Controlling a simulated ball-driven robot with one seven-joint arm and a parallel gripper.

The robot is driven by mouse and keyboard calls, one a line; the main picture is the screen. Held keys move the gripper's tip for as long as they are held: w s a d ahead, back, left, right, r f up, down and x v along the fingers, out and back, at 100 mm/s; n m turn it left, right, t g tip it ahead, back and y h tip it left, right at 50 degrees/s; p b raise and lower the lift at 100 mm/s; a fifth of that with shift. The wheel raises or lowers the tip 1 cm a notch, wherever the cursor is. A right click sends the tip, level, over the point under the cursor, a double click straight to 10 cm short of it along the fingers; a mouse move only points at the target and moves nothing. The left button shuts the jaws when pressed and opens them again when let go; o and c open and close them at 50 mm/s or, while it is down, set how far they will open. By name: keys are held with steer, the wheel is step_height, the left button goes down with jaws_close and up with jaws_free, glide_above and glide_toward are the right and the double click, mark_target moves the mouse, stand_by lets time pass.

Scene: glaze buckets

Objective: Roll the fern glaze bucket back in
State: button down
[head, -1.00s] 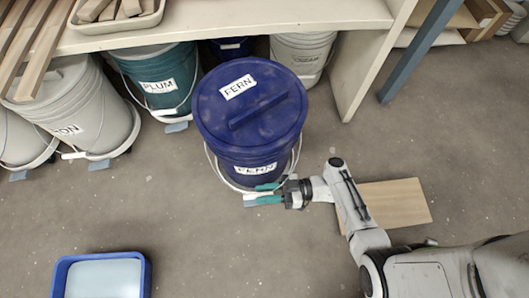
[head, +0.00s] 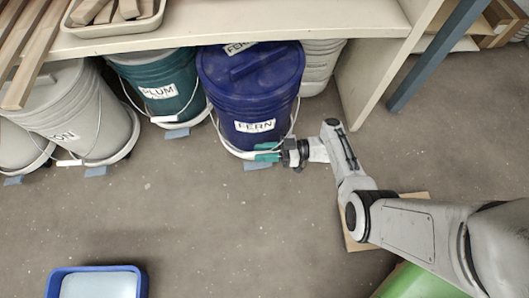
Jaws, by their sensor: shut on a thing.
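The fern glaze bucket (head: 249,95) is dark blue with a blue lid and a white FERN label on its front. It stands upright, with the back of its lid under the shelf edge, which cuts off part of the lid label. Its wire bail hangs down in front. My gripper (head: 267,152), with teal fingers, is at the bucket's lower front and shut on the white grip of the bail. The fingers hide most of that grip. A blue tape mark (head: 257,166) lies on the floor just in front of the bucket's base.
The teal PLUM bucket (head: 160,80) stands close on the left, with pale grey buckets (head: 83,115) further left. Another pale bucket (head: 322,62) is behind right. The shelf's side panel (head: 385,65) stands to the right. A blue tub (head: 97,283) is at front left. The middle floor is clear.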

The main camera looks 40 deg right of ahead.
steer(key=shift+w+d+r, duration=0.15)
steer(key=shift+d+r, duration=0.05)
steer(key=shift+r, duration=0.05)
steer(key=c, duration=1.2)
jaws_free()
steer(key=shift+c, duration=0.2)
steer(key=shift+o, duration=1)
steer(key=shift+f, duration=0.1)
steer(key=v, duration=1.1)
steer(key=shift+a, duration=0.15)
